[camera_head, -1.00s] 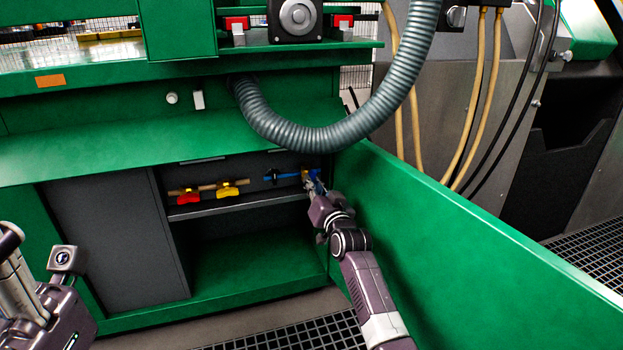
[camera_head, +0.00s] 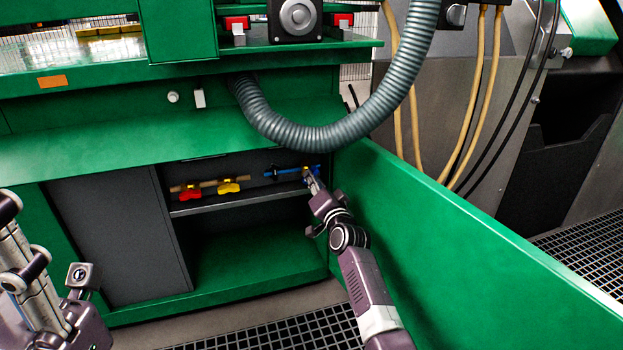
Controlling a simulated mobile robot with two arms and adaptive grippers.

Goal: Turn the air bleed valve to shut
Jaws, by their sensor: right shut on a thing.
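Valves sit on pipes inside the open green cabinet, above a grey shelf. A blue pipe (camera_head: 281,173) runs at the right of the row. My right gripper (camera_head: 308,173) reaches in from the right and is shut at the right end of the blue pipe, on a small valve handle that its fingers mostly hide. A red valve handle (camera_head: 190,195) and a yellow valve handle (camera_head: 229,187) sit on a tan pipe (camera_head: 207,184) to the left. Which valve is the air bleed valve is not labelled legibly. My left arm shows at the lower left; its fingertips are not visible.
The open green door panel (camera_head: 470,230) stands close along the right of my right arm. The grey shelf (camera_head: 235,202) lies under the valves. A grey corrugated hose (camera_head: 320,138) hangs above. A dark grey panel (camera_head: 120,235) closes the cabinet's left part.

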